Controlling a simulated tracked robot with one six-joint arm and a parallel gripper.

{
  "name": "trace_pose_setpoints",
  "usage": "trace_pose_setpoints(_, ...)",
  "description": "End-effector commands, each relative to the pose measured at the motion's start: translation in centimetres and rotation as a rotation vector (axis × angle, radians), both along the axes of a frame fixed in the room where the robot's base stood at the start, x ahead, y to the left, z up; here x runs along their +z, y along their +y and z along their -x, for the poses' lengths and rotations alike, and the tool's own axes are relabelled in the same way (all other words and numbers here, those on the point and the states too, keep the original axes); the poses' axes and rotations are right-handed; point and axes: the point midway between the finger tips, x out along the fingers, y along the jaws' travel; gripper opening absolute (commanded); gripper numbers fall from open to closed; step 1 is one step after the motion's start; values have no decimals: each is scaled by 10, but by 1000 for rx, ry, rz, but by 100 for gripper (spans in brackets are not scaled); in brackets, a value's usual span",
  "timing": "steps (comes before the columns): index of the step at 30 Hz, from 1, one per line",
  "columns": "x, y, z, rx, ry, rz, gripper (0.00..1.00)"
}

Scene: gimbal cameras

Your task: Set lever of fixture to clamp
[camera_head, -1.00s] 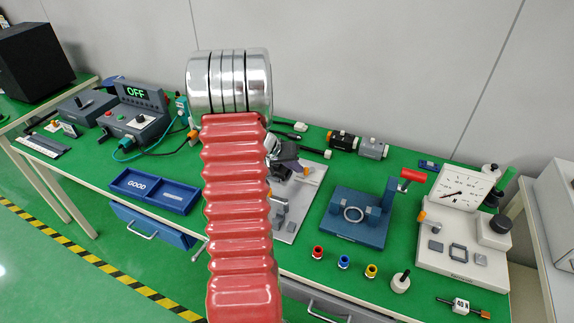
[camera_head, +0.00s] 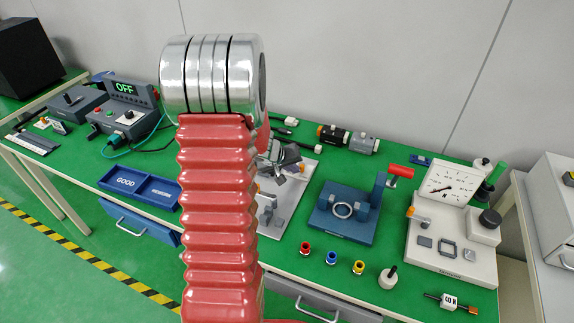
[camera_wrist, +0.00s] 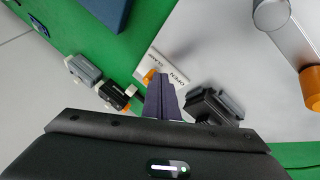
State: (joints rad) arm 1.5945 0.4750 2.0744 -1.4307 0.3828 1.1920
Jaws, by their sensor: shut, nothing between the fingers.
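The fixture is a pale grey plate (camera_wrist: 205,55) printed OPEN and CLAMP in the wrist view. A small orange knob (camera_wrist: 148,77), apparently the lever's tip, shows beside these labels. My gripper (camera_wrist: 164,80) is shut and empty, its fingertips just right of the knob. I cannot tell whether they touch it. A dark block (camera_wrist: 214,106) stands on the plate right of the fingers. In the head view, my red-sleeved arm hides part of the plate (camera_head: 300,185), and my gripper (camera_head: 283,165) is over it, partly hidden. The lever is not clear there.
A blue fixture (camera_head: 335,225) with a red handle and a white gauge stand (camera_head: 450,265) are to the right.

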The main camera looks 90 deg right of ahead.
Motion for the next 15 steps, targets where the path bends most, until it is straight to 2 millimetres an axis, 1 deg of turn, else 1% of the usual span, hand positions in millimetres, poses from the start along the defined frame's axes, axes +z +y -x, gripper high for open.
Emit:
trace_pose_setpoints(8, 0, 1, 2, -4, 0, 0, 0)
trace_pose_setpoints(15, 0, 8, 5, -4, 0, 0, 0)
